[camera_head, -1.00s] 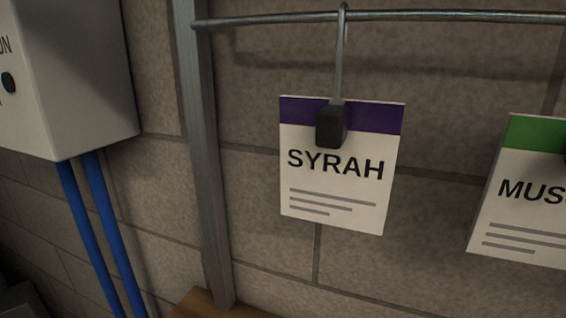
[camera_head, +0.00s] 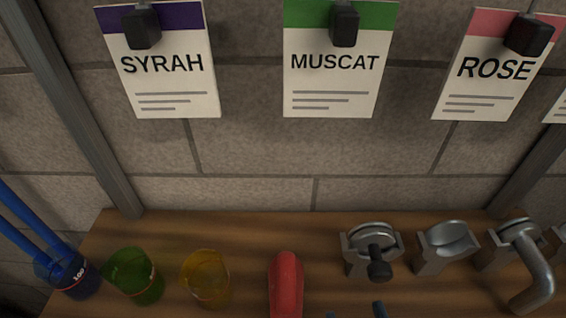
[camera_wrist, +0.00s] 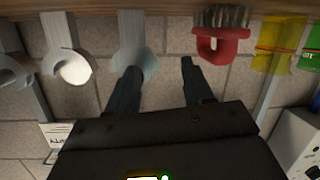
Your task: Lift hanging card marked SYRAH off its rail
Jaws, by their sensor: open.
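The SYRAH card (camera_head: 172,98), white with a purple top band, hangs at the upper left of the head view. A black clip (camera_head: 141,30) grips its top. The rail and the upper part of the hanger are out of view. My gripper (camera_wrist: 160,68) is open and empty in the wrist view, its two dark fingers apart. What look like its fingertips just show at the bottom edge of the head view, below and right of the SYRAH card and well apart from it. I cannot make out the SYRAH card in the wrist view.
The MUSCAT card (camera_head: 331,98) and ROSE card (camera_head: 478,98) hang to the right. On the wooden shelf (camera_head: 225,228) stand blue, green (camera_head: 137,278) and yellow (camera_head: 207,280) vessels, a red-handled brush (camera_wrist: 222,45) and metal fittings (camera_head: 443,248). A grey post (camera_head: 85,125) stands left.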

